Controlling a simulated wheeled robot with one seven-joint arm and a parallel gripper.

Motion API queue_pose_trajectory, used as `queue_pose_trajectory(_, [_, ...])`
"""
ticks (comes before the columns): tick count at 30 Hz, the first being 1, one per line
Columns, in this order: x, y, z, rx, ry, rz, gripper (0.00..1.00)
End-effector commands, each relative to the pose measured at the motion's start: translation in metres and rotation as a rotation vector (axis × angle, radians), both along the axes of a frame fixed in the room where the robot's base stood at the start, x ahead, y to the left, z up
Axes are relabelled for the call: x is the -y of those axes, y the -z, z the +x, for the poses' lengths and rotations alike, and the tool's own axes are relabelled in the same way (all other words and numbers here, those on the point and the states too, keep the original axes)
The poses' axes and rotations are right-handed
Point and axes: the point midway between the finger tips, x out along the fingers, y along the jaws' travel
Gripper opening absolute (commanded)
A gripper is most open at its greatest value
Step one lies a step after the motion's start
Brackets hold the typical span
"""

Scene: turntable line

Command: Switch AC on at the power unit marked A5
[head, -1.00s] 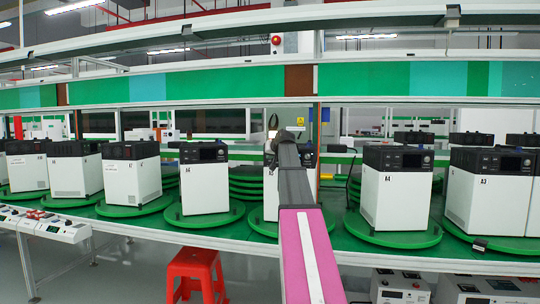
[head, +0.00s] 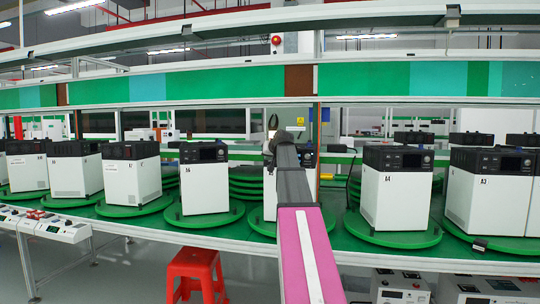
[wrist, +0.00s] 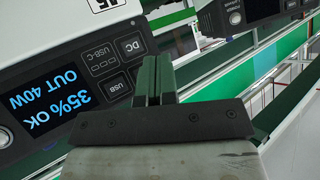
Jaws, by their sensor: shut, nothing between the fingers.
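The power unit (wrist: 70,80) fills the left of the wrist view, upside down. Its label (wrist: 102,4) is cut by the top edge and seems to end in 5. Its lit display (wrist: 48,100) reads 35% OK, OUT 40W. Buttons marked DC (wrist: 131,46) and USB (wrist: 117,86) show beside it; I see no AC mark. My gripper (wrist: 152,70) is shut and empty, its fingertips close to the panel edge beside these buttons. I cannot tell whether they touch. In the head view my arm hides most of this unit (head: 270,198).
Unit A6 (head: 205,185) stands to the left and unit A4 (head: 393,195) to the right, each on a green turntable. A shelf beam (head: 200,105) runs above the line. A red stool (head: 195,270) stands in front.

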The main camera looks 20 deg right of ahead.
Motion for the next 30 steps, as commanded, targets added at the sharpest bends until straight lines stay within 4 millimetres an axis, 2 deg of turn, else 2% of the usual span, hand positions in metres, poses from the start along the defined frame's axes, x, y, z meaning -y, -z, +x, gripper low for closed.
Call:
queue_pose_trajectory(9, [-0.014, 0.001, -0.023, 0.000, 0.000, -0.001, 0.00])
queue_pose_trajectory(30, [-0.015, 0.000, -0.023, 0.000, 0.000, -0.001, 0.00])
